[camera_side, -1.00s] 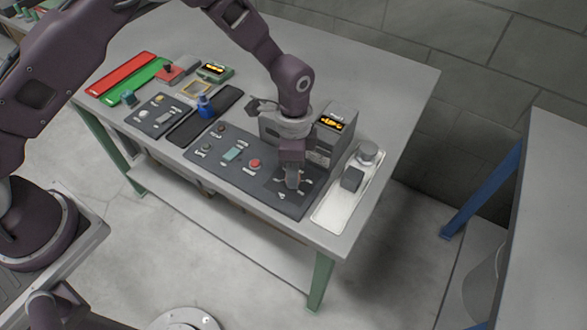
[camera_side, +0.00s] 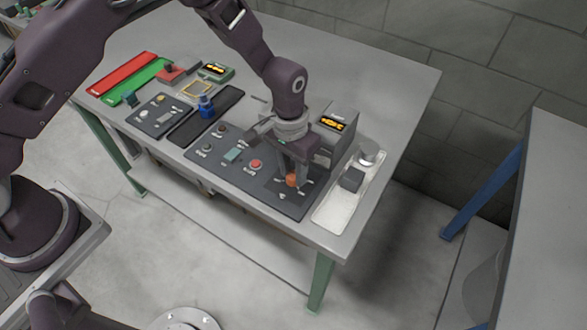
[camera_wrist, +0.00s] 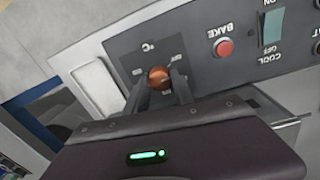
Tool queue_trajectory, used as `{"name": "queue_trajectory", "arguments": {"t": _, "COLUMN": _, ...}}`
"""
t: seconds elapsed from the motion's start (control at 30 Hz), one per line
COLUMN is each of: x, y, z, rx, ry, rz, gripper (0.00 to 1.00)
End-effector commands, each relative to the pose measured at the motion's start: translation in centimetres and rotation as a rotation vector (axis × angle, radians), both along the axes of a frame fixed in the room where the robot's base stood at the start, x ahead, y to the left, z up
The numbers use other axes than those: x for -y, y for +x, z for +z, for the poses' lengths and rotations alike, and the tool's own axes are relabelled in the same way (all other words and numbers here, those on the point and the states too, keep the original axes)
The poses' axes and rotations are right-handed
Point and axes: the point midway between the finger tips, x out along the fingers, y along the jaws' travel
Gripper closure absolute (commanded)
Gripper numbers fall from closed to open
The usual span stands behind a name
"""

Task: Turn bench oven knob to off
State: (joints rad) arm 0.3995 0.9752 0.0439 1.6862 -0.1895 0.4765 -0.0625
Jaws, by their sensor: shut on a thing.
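The orange-brown oven knob (camera_side: 291,180) sits at the right end of a dark control panel (camera_side: 227,174) on the bench. In the wrist view the round knob (camera_wrist: 158,78) lies between the two fingertips, below a "°C" mark. My gripper (camera_side: 290,182) points down over the panel and is shut on the knob; its fingers also show in the wrist view (camera_wrist: 159,90). The fingers hide part of the scale around the knob, and I cannot read its setting. A grey oven box (camera_side: 325,145) with a lit orange display stands right behind the gripper.
A red button (camera_side: 255,164) and a switch (camera_side: 232,154) are left of the knob on the panel. A pale tray (camera_side: 335,209) with metal pieces lies to the right. A blue object (camera_side: 206,106) stands on a dark strip at the left.

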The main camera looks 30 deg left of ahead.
Motion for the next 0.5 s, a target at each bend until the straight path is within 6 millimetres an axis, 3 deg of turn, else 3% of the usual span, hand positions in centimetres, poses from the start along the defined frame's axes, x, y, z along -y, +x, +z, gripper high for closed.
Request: {"name": "queue_trajectory", "arguments": {"t": 0.5, "x": 0.03, "y": 0.0, "z": 0.07, "rx": 0.002, "ry": -0.001, "rz": 0.377, "gripper": 1.0}}
